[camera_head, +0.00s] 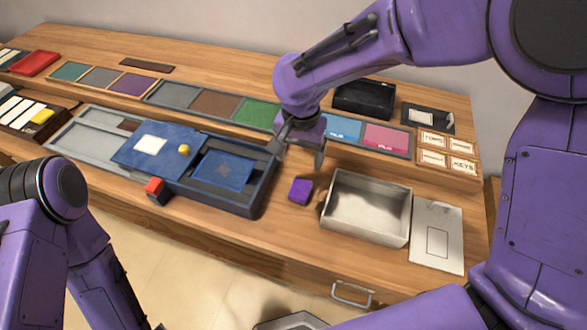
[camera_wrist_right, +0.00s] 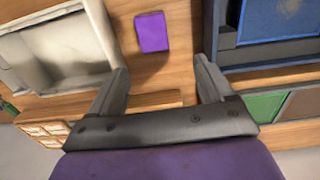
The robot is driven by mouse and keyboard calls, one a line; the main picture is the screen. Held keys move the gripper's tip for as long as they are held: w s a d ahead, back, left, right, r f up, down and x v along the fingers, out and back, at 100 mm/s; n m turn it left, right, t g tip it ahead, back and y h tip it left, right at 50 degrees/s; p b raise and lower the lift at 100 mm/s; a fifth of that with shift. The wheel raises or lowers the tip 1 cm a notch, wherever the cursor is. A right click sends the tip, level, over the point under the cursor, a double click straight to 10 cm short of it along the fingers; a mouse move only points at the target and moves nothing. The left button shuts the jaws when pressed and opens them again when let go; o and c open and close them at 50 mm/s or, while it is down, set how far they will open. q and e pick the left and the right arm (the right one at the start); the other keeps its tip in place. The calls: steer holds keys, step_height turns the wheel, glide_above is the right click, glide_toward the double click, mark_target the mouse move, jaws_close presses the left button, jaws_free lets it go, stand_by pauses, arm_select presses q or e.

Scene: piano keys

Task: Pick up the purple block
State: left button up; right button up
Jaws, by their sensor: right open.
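The purple block (camera_head: 300,190) lies on the wooden table between the dark blue tray and the metal bin. It also shows in the right wrist view (camera_wrist_right: 152,32), ahead of the fingers. My right gripper (camera_head: 301,150) is above the table, a little behind the block in the head view. In the right wrist view its two fingers (camera_wrist_right: 160,85) stand wide apart with nothing between them. The block is apart from both fingers. My left arm shows at the lower left of the head view, but its gripper cannot be made out.
The metal bin (camera_head: 366,205) stands right of the block, with a grey plate (camera_head: 436,236) beyond it. The dark blue tray (camera_head: 262,186) is close on the left. Coloured panels (camera_head: 255,113) line the back.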

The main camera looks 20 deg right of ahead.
mark_target(301, 185)
steer(key=f, duration=0.1)
steer(key=s+f, duration=0.2)
steer(key=shift+d+f, duration=0.1)
steer(key=shift+f, duration=0.3)
steer(key=shift+s+f, duration=0.2)
steer(key=shift+f, duration=0.1)
steer(key=f, duration=0.2)
steer(key=w+f, duration=0.1)
steer(key=f, duration=0.2)
steer(key=shift+w+f, duration=0.15)
steer(key=shift+f, duration=0.1)
steer(key=shift+s+r, duration=0.15)
steer(key=shift+s, duration=0.1)
arm_select(q)
steer(key=shift+s+r, duration=0.15)
steer(key=shift+s, duration=0.4)
arm_select(e)
steer(key=c, duration=1.2)
